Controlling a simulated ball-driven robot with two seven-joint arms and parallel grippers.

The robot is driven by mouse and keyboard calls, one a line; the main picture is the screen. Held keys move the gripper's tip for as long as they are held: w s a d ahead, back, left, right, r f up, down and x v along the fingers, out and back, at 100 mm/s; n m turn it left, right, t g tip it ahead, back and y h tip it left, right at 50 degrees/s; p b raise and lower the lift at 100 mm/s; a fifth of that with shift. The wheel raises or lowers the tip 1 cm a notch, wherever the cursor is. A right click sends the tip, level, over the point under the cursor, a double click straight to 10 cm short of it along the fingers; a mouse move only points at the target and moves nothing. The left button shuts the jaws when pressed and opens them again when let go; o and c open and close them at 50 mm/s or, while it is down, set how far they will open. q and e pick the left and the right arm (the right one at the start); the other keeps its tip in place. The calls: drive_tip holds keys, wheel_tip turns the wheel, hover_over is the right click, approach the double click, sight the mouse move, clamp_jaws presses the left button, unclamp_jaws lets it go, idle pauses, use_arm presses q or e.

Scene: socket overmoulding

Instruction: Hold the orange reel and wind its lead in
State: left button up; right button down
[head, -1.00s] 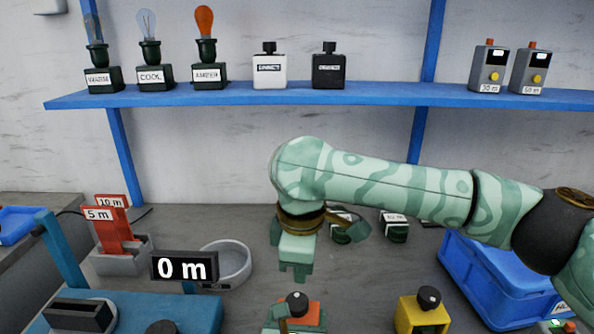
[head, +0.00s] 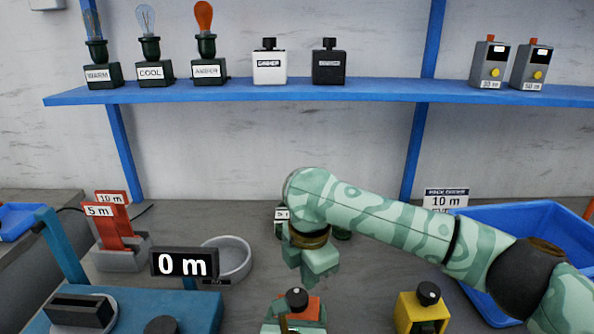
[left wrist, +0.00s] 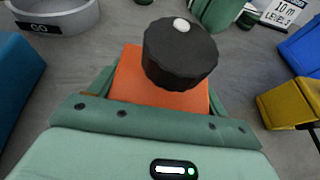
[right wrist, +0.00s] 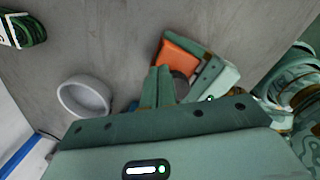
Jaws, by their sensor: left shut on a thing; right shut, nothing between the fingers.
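The orange reel (head: 313,301), a block with a black knob (head: 297,298), is at the bottom centre of the head view. My left gripper (head: 293,325) is shut on it. In the left wrist view the reel (left wrist: 128,82) sits between the green fingers, with its knob (left wrist: 180,55) up. My right gripper (head: 318,278) is shut and empty, just above and behind the reel. In the right wrist view its fingertips (right wrist: 160,72) are close to the reel (right wrist: 188,45); I cannot tell whether they touch it. I cannot make out the lead.
A yellow reel (head: 420,315) with a black knob stands to the right. A blue bin (head: 545,214) is beyond it. A grey dish (head: 235,258), a display reading 0 m (head: 185,263) and red plates (head: 112,228) are at left. The blue shelf (head: 250,93) spans the back.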

use_arm(q)
drive_tip(key=shift+a+f, duration=0.15)
drive_tip(key=shift+f, duration=0.15)
use_arm(e)
drive_tip(key=shift+f, duration=0.25)
drive_tip(key=shift+s+a, duration=0.35)
drive_tip(key=shift+s, duration=0.05)
idle(0.4)
drive_tip(key=shift+s+d+f, duration=0.1)
drive_tip(key=shift+s+d, duration=0.15)
use_arm(q)
drive_tip(key=shift+r, duration=0.1)
use_arm(e)
drive_tip(key=shift+s+d, duration=0.2)
drive_tip(key=shift+s, duration=0.1)
drive_tip(key=shift+s+d, duration=0.1)
drive_tip(key=shift+s, duration=0.2)
drive_tip(key=shift+s, duration=0.2)
use_arm(q)
drive_tip(key=shift+r, duration=0.1)
use_arm(e)
drive_tip(key=shift+d, duration=0.15)
